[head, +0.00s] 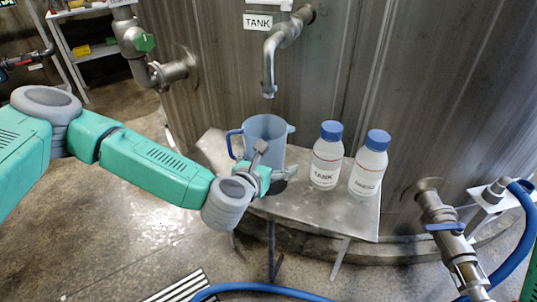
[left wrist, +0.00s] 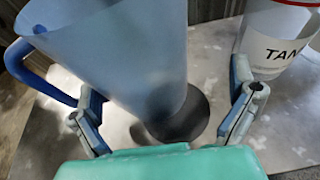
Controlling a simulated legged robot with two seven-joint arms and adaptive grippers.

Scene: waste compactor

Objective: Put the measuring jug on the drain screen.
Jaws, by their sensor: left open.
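The measuring jug (head: 265,132) is a translucent blue vessel with a darker blue handle on its left side. It stands upright on a small metal table under the tank's spout. My left gripper (head: 266,165) is in front of the jug and hides its lower part. In the left wrist view the jug (left wrist: 115,50) lies between and beyond the two open fingers (left wrist: 163,90); I cannot tell whether either touches it. A striped grate (head: 180,289), which looks like the drain screen, lies on the floor at the bottom edge, partly cut off. My right gripper is not in view.
Two white bottles with blue caps, one labelled TANK (head: 326,158) and another (head: 369,165), stand on the metal table (head: 335,212) right of the jug. The spout (head: 270,70) hangs above the jug. A blue hose (head: 260,288) crosses the floor beside the grate.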

